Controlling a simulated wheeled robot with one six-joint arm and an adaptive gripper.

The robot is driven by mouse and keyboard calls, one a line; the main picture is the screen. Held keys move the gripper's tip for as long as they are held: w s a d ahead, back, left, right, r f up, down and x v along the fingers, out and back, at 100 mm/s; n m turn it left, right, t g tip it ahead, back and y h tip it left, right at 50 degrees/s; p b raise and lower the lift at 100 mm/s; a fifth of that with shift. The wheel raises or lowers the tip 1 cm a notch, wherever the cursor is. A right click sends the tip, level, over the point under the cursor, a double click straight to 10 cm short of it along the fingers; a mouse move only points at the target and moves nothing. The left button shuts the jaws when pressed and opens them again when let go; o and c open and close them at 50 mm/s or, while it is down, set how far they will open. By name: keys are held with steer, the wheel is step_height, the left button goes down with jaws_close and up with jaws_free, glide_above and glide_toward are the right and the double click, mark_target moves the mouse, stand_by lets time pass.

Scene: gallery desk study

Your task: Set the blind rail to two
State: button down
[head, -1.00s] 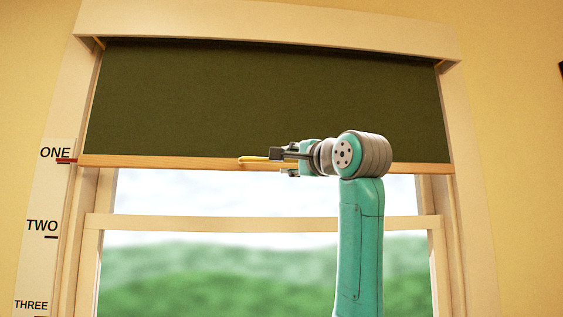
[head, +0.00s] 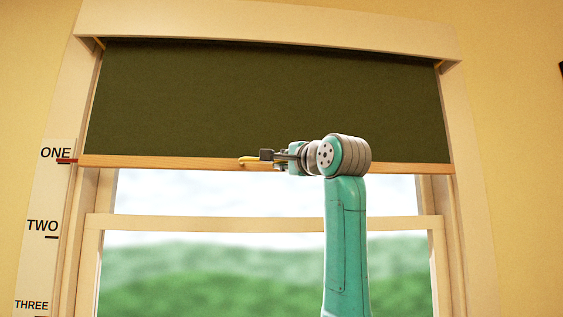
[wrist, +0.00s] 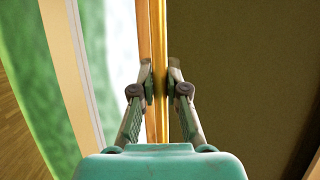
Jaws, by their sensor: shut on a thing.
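The dark green blind (head: 260,95) covers the upper part of the window. Its wooden bottom rail (head: 150,161) is level with the ONE mark, and a red pointer (head: 66,161) at its left end sits at ONE on the scale (head: 48,190). The TWO mark (head: 43,226) is below the pointer.
A window crossbar (head: 200,222) runs below the rail, a little above the level of TWO. The THREE mark (head: 31,305) is lower on the scale. The space in front of the glass between rail and crossbar is clear.

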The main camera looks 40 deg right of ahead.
steer(key=shift+f, duration=0.1)
step_height(320, 180, down, 20)
stand_by(0.5)
steer(key=c, duration=1.2)
jaws_free()
steer(key=shift+s, duration=0.15)
steer(key=v, duration=1.1)
steer(key=shift+s+a, duration=0.1)
steer(key=shift+s, duration=0.25)
